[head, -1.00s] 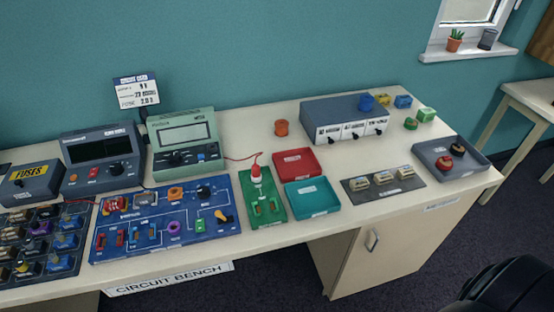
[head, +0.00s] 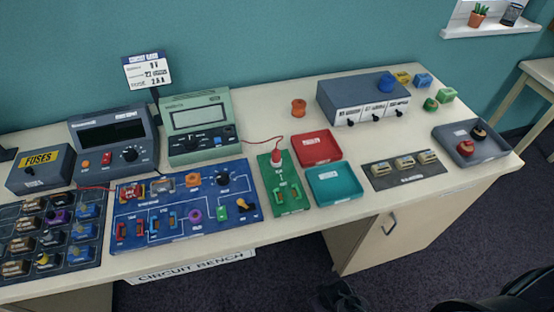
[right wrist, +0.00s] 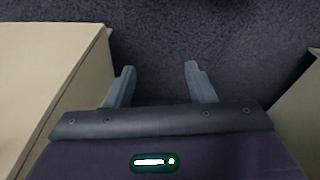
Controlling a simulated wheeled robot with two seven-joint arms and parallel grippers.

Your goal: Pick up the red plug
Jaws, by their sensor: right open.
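A small red-topped plug with a white body (head: 276,158) stands at the back of the green board (head: 293,198), with a thin red lead running from it. A round red piece (head: 465,147) sits beside a black one (head: 479,131) in the grey tray (head: 492,153) at the right end of the bench. In the right wrist view, my right gripper (right wrist: 158,68) is open and empty, with carpet beyond its fingers. In the head view, dark parts of my right arm show at the lower right, below the bench edge. My left gripper is out of view.
A red tray (head: 318,147) and a teal tray (head: 336,184) lie right of the green board. A blue circuit board (head: 180,227) and a green meter (head: 199,128) stand to its left. The cabinet (head: 375,240) is under the bench.

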